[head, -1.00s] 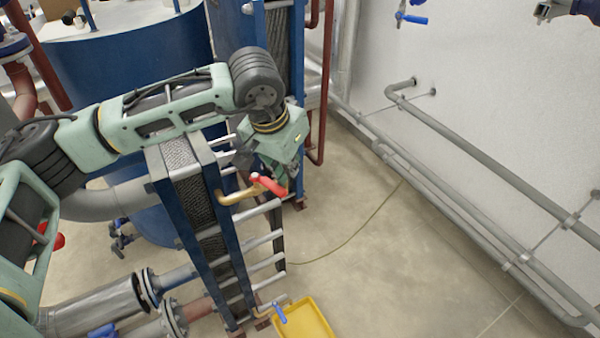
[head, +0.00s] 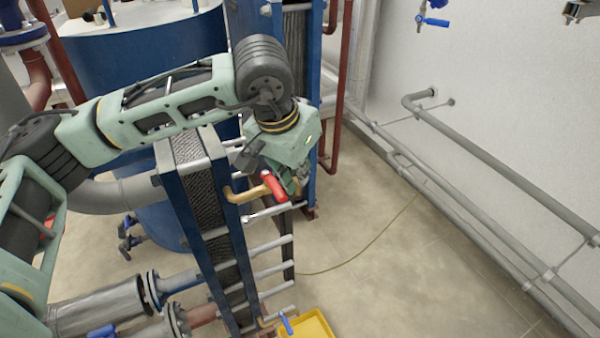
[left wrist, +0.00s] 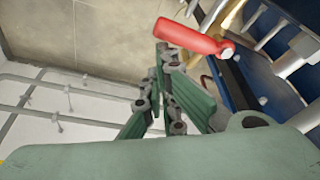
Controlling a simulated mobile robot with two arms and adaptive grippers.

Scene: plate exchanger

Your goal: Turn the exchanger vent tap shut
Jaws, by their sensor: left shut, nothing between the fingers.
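The exchanger vent tap has a red lever handle (head: 273,187) on a brass pipe (head: 244,195) at the upper side of the blue-framed plate exchanger (head: 228,225). The lever slants down to the right in the head view. My left gripper (head: 295,189) is shut and empty, just right of the lever. In the left wrist view the red handle (left wrist: 190,37) lies across the top, and the shut fingertips (left wrist: 163,52) are close to its free end. I cannot tell whether they touch it. My right gripper is not in view.
A blue-handled tap (head: 286,324) sits low on the exchanger above a yellow tray (head: 315,326). A second blue frame (head: 297,50) and a dark red pipe (head: 338,100) stand behind the gripper. Grey pipes (head: 480,170) run along the right wall. The floor between is mostly clear.

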